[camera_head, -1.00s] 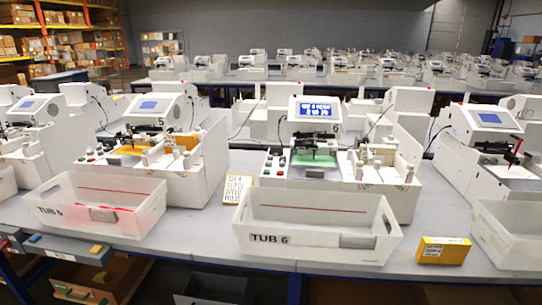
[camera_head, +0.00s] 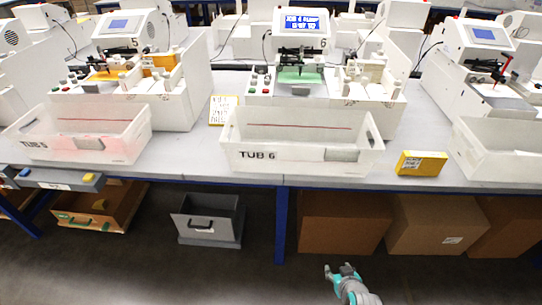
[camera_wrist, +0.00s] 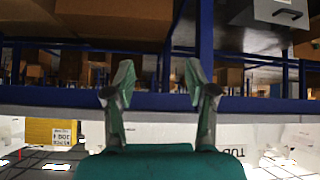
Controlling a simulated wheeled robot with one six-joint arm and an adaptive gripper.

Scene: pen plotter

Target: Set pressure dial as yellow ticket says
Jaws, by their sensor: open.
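A yellow-edged ticket (camera_head: 223,110) with dark handwriting lies on the table left of the tub marked TUB 6; its words are too small to read. Plotter 6 (camera_head: 300,90) stands behind that tub, with a lit blue screen (camera_head: 303,21) and green and red buttons at its left front. I cannot make out which part is the pressure dial. My gripper (camera_head: 338,268) is low in front of the table, below its front edge. In the wrist view my gripper (camera_wrist: 158,85) has its two fingers apart with nothing between them.
TUB 6 (camera_head: 252,154) and another tub (camera_head: 100,143) line the table's front edge. A yellow box (camera_head: 421,163) with a white label sits right of TUB 6. Cardboard boxes (camera_head: 342,224) and a grey bin (camera_head: 206,220) are under the table. Floor in front is clear.

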